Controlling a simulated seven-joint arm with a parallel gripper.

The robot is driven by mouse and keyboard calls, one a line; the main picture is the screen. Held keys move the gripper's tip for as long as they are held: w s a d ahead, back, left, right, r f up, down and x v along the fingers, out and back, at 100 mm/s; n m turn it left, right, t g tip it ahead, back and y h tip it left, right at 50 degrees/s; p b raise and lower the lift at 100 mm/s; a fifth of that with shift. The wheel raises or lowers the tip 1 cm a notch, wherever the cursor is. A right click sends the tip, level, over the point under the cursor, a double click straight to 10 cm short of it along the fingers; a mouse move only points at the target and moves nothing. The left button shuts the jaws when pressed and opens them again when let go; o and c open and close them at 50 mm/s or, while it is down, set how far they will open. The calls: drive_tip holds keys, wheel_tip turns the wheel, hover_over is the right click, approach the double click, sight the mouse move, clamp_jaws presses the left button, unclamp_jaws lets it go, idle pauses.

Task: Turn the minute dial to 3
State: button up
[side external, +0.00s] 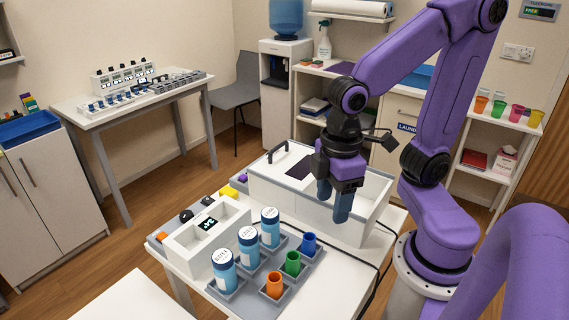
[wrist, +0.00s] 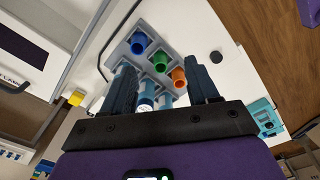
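A white console (side external: 208,237) with a small dark lit display (side external: 208,224) stands on the white table, left of the bottles. A black rounded knob (side external: 186,215) sits beside it. I cannot tell which part is the minute dial, and no dial marks are readable. My gripper (side external: 333,205) hangs above the table, right of the console and apart from it, with fingers pointing down. In the wrist view, the gripper (wrist: 161,70) has its two fingers spread apart with nothing held between them.
Three blue bottles (side external: 248,248) and orange (side external: 275,284), green (side external: 292,263) and blue (side external: 309,243) cups stand in grey trays near the console. A white box (side external: 258,188) with a black handle stands behind. A yellow block (side external: 229,192) and an orange item (side external: 161,237) lie beside the console.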

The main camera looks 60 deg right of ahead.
drive_tip(key=w+d+r+m, duration=0.2)
drive_tip(key=w+d+m, duration=0.15)
drive_tip(key=w, duration=0.85)
drive_tip(key=w+d+r+m, duration=0.2)
drive_tip(key=w+m, duration=0.3)
drive_tip(key=w, duration=0.6)
drive_tip(key=w+d+m, duration=0.3)
drive_tip(key=w+d, duration=0.3)
drive_tip(key=d, duration=0.3)
drive_tip(key=w+d+m, duration=0.3)
drive_tip(key=w+d, duration=0.2)
drive_tip(key=d, duration=0.5)
drive_tip(key=shift+h, duration=0.4)
drive_tip(key=f, duration=1.8)
drive_tip(key=shift+d, duration=0.3)
drive_tip(key=c, duration=1)
